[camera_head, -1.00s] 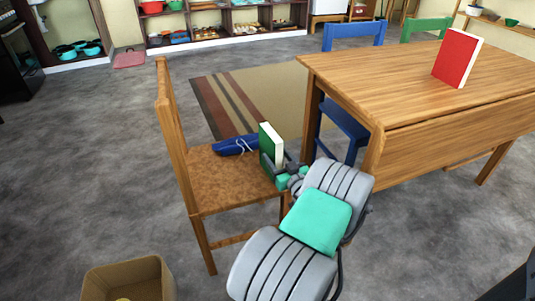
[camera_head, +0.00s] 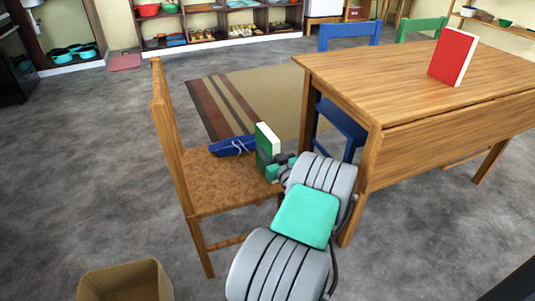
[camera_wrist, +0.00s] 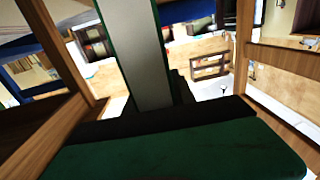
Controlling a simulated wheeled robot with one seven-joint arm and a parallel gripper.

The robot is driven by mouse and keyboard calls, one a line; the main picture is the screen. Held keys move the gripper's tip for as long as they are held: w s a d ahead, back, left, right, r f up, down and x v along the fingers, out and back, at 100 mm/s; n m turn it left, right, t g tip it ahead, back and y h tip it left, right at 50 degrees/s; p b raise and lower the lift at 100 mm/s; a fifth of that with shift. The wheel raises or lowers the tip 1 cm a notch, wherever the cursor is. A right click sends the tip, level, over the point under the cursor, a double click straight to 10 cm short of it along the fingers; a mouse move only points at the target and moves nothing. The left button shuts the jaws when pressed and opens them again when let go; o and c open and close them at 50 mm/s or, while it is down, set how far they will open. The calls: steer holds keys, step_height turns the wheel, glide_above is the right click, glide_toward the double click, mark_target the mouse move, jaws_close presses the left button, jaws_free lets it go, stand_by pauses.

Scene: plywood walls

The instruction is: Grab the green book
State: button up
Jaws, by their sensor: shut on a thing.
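The green book (camera_head: 267,146) stands upright at the right edge of the wooden chair's seat (camera_head: 222,187) in the head view. Its pale page edge faces up and right. My gripper (camera_head: 274,162) is at the book's right side, shut on it. The book's lower part is partly hidden by my gripper. In the wrist view the book (camera_wrist: 143,60) shows as a pale page block between green cover edges, rising from the gripper. I cannot tell whether the book still touches the seat.
A blue folded item (camera_head: 232,146) lies on the seat beside the book. The chair's backrest is at left. A wooden table (camera_head: 400,75) with a red book (camera_head: 453,56) stands at right, with a blue chair (camera_head: 347,36) behind. A cardboard box (camera_head: 120,282) is on the floor at front left.

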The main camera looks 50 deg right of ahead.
jaws_close()
steer(key=shift+r, duration=0.15)
